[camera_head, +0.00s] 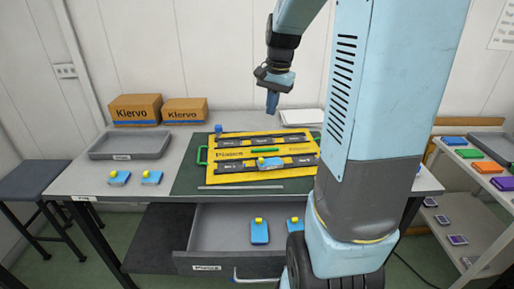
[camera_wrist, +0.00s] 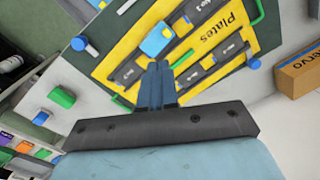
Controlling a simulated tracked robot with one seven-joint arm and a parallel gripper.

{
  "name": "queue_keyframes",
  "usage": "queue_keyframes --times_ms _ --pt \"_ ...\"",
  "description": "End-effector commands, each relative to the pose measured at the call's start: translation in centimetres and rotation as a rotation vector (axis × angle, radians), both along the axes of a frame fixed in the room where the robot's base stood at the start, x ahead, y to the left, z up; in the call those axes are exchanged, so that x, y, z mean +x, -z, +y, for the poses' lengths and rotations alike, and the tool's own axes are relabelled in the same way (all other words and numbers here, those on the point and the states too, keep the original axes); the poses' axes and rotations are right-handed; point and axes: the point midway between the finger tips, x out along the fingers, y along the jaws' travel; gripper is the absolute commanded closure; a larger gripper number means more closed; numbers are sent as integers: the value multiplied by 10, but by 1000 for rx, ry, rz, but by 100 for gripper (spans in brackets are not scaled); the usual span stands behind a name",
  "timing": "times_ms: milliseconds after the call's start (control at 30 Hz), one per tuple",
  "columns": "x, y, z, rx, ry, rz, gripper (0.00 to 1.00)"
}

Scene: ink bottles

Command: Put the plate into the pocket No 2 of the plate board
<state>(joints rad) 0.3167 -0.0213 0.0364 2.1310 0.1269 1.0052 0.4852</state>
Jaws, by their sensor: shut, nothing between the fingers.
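The yellow plate board (camera_head: 230,178), labelled "Plates", lies on a dark green mat and has two black strips of pockets. One blue plate with a yellow knob (camera_head: 271,163) lies on the nearer strip, right of the middle; it also shows in the wrist view (camera_wrist: 158,40). The pocket numbers are too small to read surely.
A grey tray (camera_head: 130,146) stands at the left with two Kiervo boxes (camera_head: 136,108) (camera_head: 185,110) behind it. The open drawer (camera_head: 222,240) juts out below the table front. A small blue item (camera_head: 218,129) stands at the board's far left corner. Shelves with coloured items stand at the right.

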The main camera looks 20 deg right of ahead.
Motion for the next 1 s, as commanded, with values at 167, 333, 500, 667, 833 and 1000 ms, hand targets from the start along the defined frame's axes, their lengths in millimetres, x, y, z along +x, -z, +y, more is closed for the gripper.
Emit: queue_keyframes --times_ms 167,333,500,667,833,1000 --pt "32 37 -30 58 157 92 100" --pt "52 68 -53 100 276 158 100" --pt "61 85 -66 123 345 196 100" --pt "63 94 -68 129 361 206 100" --pt "61 114 -63 130 361 208 100" --pt "58 142 -56 130 362 208 100"
